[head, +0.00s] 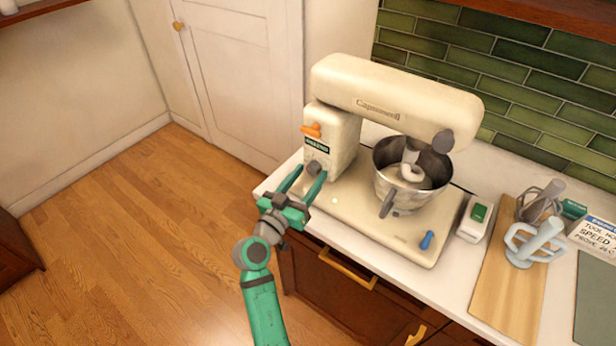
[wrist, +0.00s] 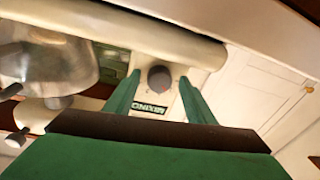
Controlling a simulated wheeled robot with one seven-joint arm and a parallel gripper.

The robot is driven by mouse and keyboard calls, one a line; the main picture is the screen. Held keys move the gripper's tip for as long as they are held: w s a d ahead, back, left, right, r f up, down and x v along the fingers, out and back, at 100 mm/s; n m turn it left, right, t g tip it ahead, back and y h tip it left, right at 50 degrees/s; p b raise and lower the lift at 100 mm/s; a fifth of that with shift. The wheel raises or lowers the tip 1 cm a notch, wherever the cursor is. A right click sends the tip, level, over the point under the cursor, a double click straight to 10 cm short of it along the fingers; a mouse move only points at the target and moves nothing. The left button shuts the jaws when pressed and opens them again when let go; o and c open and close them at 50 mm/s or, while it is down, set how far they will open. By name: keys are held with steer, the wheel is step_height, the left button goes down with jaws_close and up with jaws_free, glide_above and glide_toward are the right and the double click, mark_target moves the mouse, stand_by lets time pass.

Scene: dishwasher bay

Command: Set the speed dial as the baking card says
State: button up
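The cream stand mixer (head: 395,95) stands on the counter. Its grey round speed dial (head: 314,169) is low on the column's near end, below a dark label; it also shows in the wrist view (wrist: 159,77), where the label (wrist: 149,108) reads MIXING upside down. No pointer setting is readable on the dial. My gripper (head: 304,181) is open, its green fingers either side of the dial with a gap at each side in the wrist view. The baking card (head: 597,234) is at the right edge, cut off; "SPEED" shows, but no speed value.
An orange lever (head: 311,130) sits above the label. A steel bowl (head: 412,178) is under the mixer head. Free floor lies left.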

steer(key=v, duration=1)
steer(key=shift+s+a, duration=0.2)
steer(key=shift+s, duration=0.2)
steer(key=shift+w+f, duration=0.1)
